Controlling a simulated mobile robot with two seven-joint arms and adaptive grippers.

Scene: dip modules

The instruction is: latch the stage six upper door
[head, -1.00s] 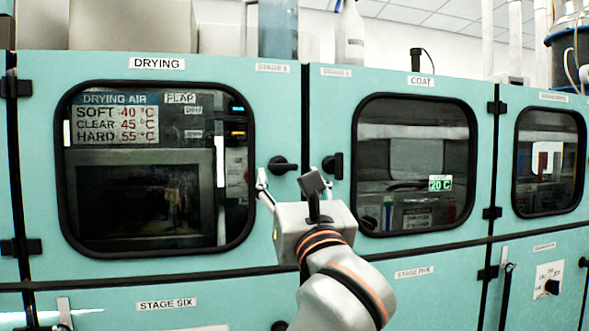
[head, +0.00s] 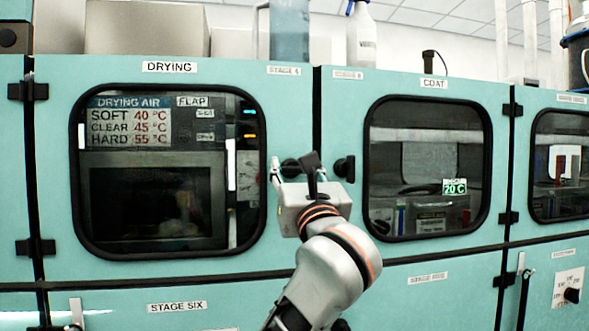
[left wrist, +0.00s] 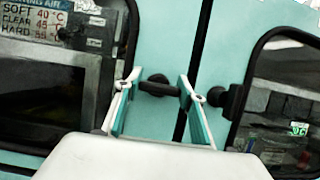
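The stage six upper door (head: 252,250) is the teal door labelled DRYING, with a black-framed window. It looks closed, flush with its neighbours. Its black latch handle (head: 290,167) is at the door's right edge, and its bar lies about level. My left gripper (head: 294,172) is open in front of the handle. In the left wrist view the handle (left wrist: 158,87) shows between the two spread fingers of the gripper (left wrist: 157,100); I cannot tell whether they touch it. The fingers partly hide the handle in the head view. My right gripper is not in view.
The COAT door (head: 495,130) adjoins on the right, with its own black knob (head: 344,168) close beside my right-hand finger. Lower doors run below, one with a STAGE SIX label (head: 177,306). A white bottle (head: 361,38) and boxes stand on top.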

